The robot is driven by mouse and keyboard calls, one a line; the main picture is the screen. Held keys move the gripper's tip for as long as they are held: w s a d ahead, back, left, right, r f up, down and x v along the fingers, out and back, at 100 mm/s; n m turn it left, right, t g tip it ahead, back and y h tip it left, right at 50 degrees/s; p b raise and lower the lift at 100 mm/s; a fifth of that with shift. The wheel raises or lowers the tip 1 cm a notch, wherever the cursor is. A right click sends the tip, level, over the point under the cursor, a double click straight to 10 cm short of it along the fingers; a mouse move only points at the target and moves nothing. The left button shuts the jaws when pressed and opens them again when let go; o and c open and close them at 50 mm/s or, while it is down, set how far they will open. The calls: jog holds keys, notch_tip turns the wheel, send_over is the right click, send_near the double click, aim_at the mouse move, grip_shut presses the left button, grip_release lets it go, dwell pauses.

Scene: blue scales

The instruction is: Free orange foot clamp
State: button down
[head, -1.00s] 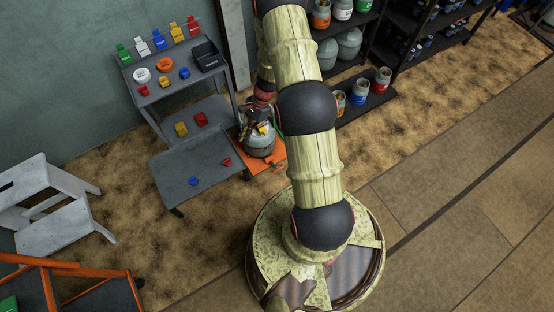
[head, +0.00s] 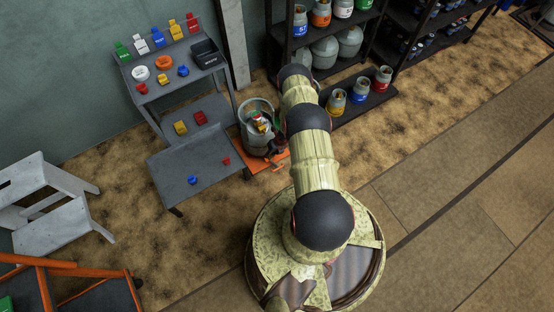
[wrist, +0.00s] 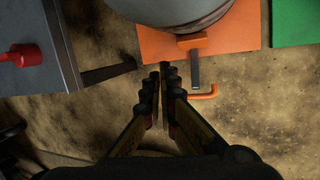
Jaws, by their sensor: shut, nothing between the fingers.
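The orange foot clamp shows in the wrist view as an orange block on a grey bar (wrist: 194,43) at the front edge of an orange plate (wrist: 235,30). An orange bent rod (wrist: 206,93) lies just in front of it. A grey cylinder (wrist: 165,8) stands on the plate; in the head view the cylinder (head: 257,112) is beside the cart, its plate (head: 268,163) partly hidden by my arm. My gripper (wrist: 165,69) is shut and empty, its tips left of the grey bar and apart from it in the picture. The clamp's far side is hidden by the cylinder.
A grey cart (head: 190,160) with coloured tags and rings stands left of the cylinder. Its lower shelf corner (wrist: 70,70) and leg are close left of my gripper. A green plate (wrist: 294,22) lies right. A black rack (head: 362,108) holds cylinders behind. Front floor is clear.

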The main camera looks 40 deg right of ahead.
jog(key=shift+w+d+m+h, duration=0.3)
jog(key=shift+d+m, duration=0.55)
jog(key=shift+m, duration=0.25)
jog(key=shift+w+d+m+h, duration=0.3)
jog(key=shift+d+m, duration=0.6)
jog(key=shift+m, duration=0.2)
jog(key=shift+w+d+m+h, duration=0.3)
jog(key=shift+d+m, duration=0.55)
jog(key=shift+m, duration=0.25)
jog(key=shift+s, duration=0.1)
send_over(273, 162)
jog(key=s, duration=0.3)
notch_tip(273, 162, down, 7)
jog(key=shift+w+d+f, duration=0.2)
jog(key=shift+w+d, duration=0.05)
jog(key=shift+d, duration=0.05)
jog(key=shift+s+f, duration=0.2)
jog(key=shift+f, duration=0.15)
jog(key=shift+s+a+f, duration=0.2)
jog(key=shift+s+f, duration=0.1)
jog(key=shift+f, duration=0.25)
jog(key=shift+r, duration=0.1)
jog(key=shift+w+d+r, duration=0.2)
jog(key=shift+w+r, duration=0.35)
jog(key=shift+r, duration=0.3)
